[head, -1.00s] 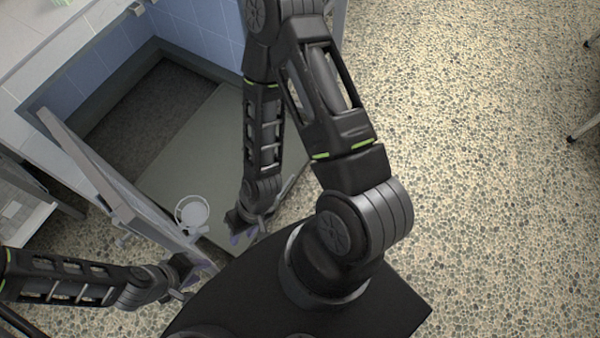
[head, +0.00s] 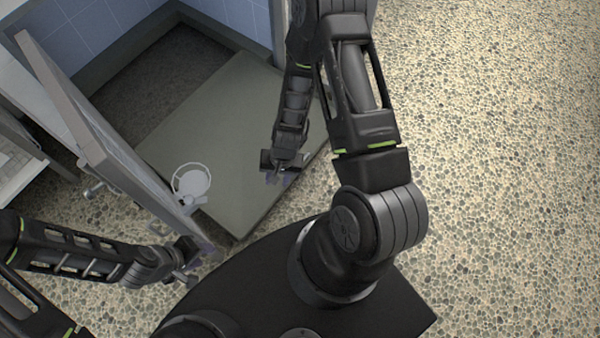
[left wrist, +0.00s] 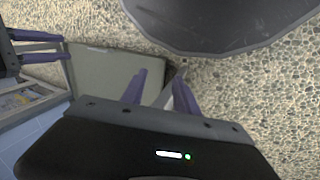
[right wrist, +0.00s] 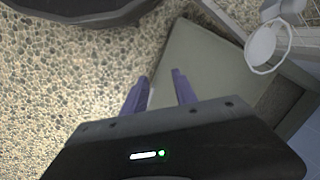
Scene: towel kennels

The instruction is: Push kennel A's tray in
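Kennel A's flat grey-green tray (head: 225,125) lies on the kennel floor, its front part sticking out past the opening. It also shows in the left wrist view (left wrist: 105,75) and the right wrist view (right wrist: 205,60). My right gripper (head: 280,177) is over the tray near its front edge; its fingers (right wrist: 160,75) are apart with nothing clearly held. I cannot tell whether it touches the tray. My left gripper (head: 190,262) is at the open door's free end; its fingers (left wrist: 161,73) are apart, with a grey edge showing between them.
The open kennel door (head: 110,140) stands along the tray's left side. A white bowl in a ring holder (head: 191,183) hangs on it, close to the tray. Blue tiled walls (head: 95,30) enclose the kennel's back. Pebbled floor (head: 480,150) is clear to the right.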

